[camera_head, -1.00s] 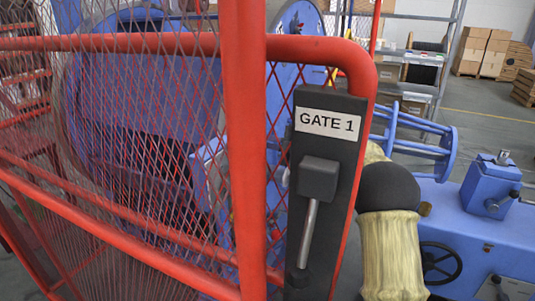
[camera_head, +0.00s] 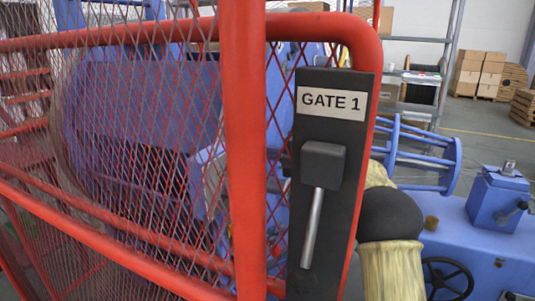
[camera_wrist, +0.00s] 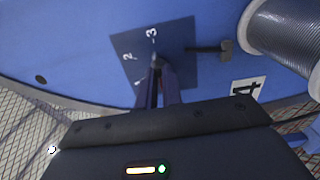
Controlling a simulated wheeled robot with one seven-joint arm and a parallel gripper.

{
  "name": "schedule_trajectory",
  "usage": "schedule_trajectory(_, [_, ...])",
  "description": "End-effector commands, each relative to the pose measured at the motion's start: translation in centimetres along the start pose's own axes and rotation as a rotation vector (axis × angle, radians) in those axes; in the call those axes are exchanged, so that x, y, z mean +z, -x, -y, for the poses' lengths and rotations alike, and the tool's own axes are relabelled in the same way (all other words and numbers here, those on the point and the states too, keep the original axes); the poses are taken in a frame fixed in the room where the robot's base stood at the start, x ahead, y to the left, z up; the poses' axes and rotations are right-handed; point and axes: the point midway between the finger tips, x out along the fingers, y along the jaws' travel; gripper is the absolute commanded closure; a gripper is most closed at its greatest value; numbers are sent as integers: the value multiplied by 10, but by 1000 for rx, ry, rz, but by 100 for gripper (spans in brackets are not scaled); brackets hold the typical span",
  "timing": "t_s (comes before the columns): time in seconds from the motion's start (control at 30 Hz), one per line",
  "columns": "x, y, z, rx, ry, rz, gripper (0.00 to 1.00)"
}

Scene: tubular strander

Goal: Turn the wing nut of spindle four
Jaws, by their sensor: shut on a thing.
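In the wrist view, my gripper (camera_wrist: 158,72) reaches to the middle of a dark blue square plate (camera_wrist: 180,74) marked 1, 2, 3 on a blue disc (camera_wrist: 80,45). Its fingers are close together, shut on a small wing nut (camera_wrist: 155,59) at the plate's centre. The fingers hide most of the nut, so its angle is hard to read. A white label with a 4 (camera_wrist: 246,92) sits to the right of the plate. In the head view, my gripper and the nut are not visible.
A dark T-shaped lever (camera_wrist: 222,50) and a wire spool (camera_wrist: 292,35) are right of the plate. In the head view, a red mesh gate (camera_head: 243,150) with a black GATE 1 latch plate (camera_head: 352,140) stands in front. A blue machine bed (camera_head: 465,240) is at right.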

Motion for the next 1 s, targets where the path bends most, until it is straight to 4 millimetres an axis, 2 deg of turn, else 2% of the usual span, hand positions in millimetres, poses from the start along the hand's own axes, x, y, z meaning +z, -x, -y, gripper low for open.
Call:
schedule_trajectory(0.07, [0,0,3,-5,-1,0,100])
schedule_trajectory(0.1, [0,0,3,-4,-1,0,87])
schedule_trajectory(0.2, [0,0,2,-3,-2,0,71])
schedule_trajectory(0.47, [-1,-1,1,-2,-1,-2,71])
schedule_trajectory(0.63, [0,8,1,-1,-1,0,71])
schedule_trajectory(0.77, [0,27,1,-1,-2,2,71])
schedule_trajectory(1.0, [1,76,1,-1,-1,4,71])
